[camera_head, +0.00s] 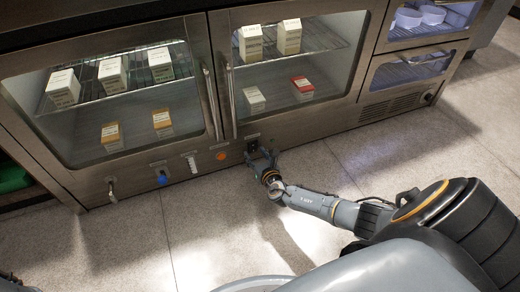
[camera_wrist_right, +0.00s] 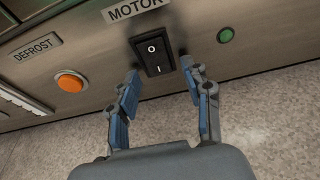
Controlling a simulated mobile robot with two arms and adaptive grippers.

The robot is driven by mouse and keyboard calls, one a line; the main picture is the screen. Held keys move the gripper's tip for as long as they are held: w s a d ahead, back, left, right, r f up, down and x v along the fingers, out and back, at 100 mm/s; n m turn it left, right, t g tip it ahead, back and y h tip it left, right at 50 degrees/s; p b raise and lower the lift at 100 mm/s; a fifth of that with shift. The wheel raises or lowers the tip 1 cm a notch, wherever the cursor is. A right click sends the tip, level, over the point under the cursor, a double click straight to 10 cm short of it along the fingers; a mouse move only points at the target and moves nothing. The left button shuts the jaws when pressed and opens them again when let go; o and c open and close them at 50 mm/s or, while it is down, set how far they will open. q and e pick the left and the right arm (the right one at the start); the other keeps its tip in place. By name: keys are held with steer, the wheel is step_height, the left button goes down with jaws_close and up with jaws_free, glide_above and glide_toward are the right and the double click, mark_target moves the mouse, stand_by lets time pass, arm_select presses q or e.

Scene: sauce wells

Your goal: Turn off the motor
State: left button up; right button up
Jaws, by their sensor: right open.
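The motor switch (camera_wrist_right: 153,52) is a black rocker marked O at the top and I at the bottom, under a MOTOR label (camera_wrist_right: 136,8) in the right wrist view. I cannot tell which half is pressed in. In the head view the switch (camera_head: 252,146) sits low on the cabinet's front panel. My right gripper (camera_head: 262,158) is open and empty in front of the panel. In the right wrist view its fingers (camera_wrist_right: 158,72) are spread to either side of the switch's lower part, with nothing between them. My left gripper does not show.
An orange button (camera_wrist_right: 71,82) under a DEFROST label (camera_wrist_right: 38,47) is left of the switch, and a green light (camera_wrist_right: 225,35) is to its right. A blue knob (camera_head: 163,179) and a metal lever (camera_head: 112,191) are further left. Glass doors with handles (camera_head: 230,97) rise above. The floor is clear.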

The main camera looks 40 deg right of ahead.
steer(key=v, duration=1.1)
steer(key=shift+s, duration=0.4)
steer(key=shift+a+r, duration=0.1)
